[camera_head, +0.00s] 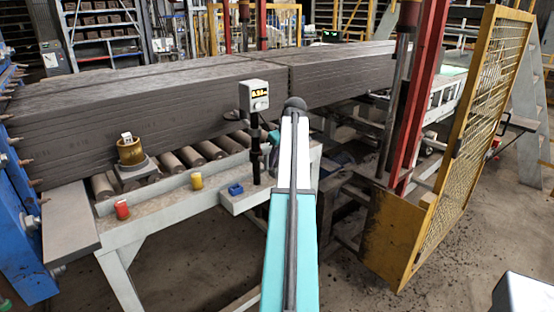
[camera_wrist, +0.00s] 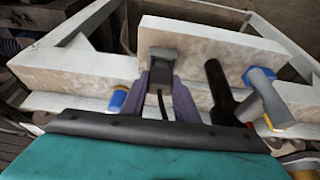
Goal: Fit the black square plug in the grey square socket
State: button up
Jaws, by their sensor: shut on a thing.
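In the wrist view, my gripper (camera_wrist: 165,82) has its two purple-grey fingers closed around the black plug (camera_wrist: 163,61). A thin black cable (camera_wrist: 161,105) runs from the plug back between the fingers. The plug's dark body is in front of a pale, stained plate (camera_wrist: 215,46); I cannot tell whether the two touch. I cannot pick out the grey socket with certainty in either view. In the head view, my teal and white arm reaches away from me to the front of the roller stand, and the fingers and plug are not visible there.
A black post carries a white display box (camera_head: 254,96). A blue block (camera_head: 235,189), yellow cylinder (camera_head: 196,181) and red cylinder (camera_head: 122,210) stand along the pale ledge. A yellow mesh gate (camera_head: 470,130) stands right. Dark stacked slabs (camera_head: 130,110) lie behind.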

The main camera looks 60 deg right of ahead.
jog(key=o, duration=1.2)
jog(key=b+v, duration=0.2)
jog(key=v, duration=1.1)
jog(key=shift+r, duration=0.35)
jog(key=shift+s+a, duration=0.1)
jog(key=shift+f, duration=0.1)
